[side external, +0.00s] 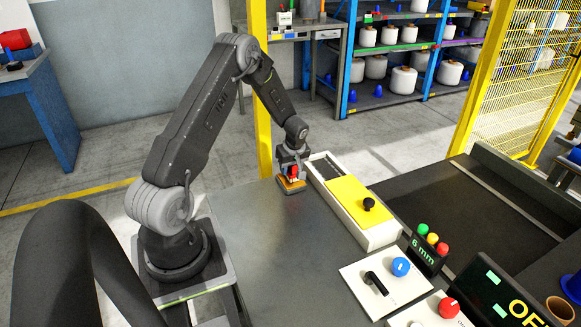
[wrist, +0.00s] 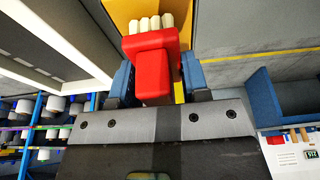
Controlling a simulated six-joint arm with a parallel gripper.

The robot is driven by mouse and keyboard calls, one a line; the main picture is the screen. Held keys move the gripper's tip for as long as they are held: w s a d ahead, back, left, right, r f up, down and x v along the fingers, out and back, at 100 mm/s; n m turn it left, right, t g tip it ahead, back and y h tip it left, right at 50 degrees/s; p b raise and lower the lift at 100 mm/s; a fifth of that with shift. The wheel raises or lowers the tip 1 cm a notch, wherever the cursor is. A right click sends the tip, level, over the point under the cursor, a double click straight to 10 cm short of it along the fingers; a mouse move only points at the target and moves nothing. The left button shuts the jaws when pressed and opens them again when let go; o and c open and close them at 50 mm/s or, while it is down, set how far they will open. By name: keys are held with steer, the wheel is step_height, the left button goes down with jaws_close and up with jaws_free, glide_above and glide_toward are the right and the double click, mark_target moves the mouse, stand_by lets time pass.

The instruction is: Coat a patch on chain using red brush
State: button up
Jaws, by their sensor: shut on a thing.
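My gripper (side external: 292,165) is shut on the red brush (wrist: 152,62). In the wrist view the brush sits between the blue fingers, its pale bristles (wrist: 148,23) pointing away from the gripper over a yellow-orange surface. In the side view the red brush (side external: 294,172) is just above or on a small orange-topped block (side external: 291,186) at the table's far edge; whether the bristles touch it I cannot tell. Right of it is a long white box (side external: 381,236) with a yellow cover. Its uncovered far end shows a dark strip (side external: 326,172), possibly the chain; its detail is too small to tell.
A white panel with a black lever (side external: 376,283) and blue knob (side external: 401,267) stands near the front, beside a display with coloured buttons (side external: 431,240). The grey table (side external: 270,250) is mostly clear.

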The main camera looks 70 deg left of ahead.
steer(key=shift+f, duration=0.65)
stand_by(1.3)
steer(key=shift+r, duration=3.6)
steer(key=w+d+r+m+t+h, duration=0.1)
steer(key=d+r+m, duration=0.2)
steer(key=d+m, duration=0.5)
steer(key=w+d+r+m+t+h, duration=0.15)
steer(key=d+m, duration=0.25)
steer(key=d, duration=0.7)
steer(key=w+d+r+m+t+h, duration=0.1)
steer(key=w+d+r+m, duration=0.15)
steer(key=d+m, duration=0.55)
steer(key=w+a+f+n+y, duration=0.1)
steer(key=w+a+f+n, duration=0.2)
steer(key=a, duration=0.6)
steer(key=w+a+f+n+g+y, duration=0.15)
steer(key=a+n, duration=0.35)
steer(key=a, duration=0.5)
steer(key=w+a+f+n, duration=0.1)
steer(key=w+a+n, duration=0.25)
steer(key=a, duration=0.55)
steer(key=shift+s+d+f, duration=0.1)
steer(key=shift+f, duration=1.2)
steer(key=shift+s+f, duration=0.1)
steer(key=shift+f, duration=1.2)
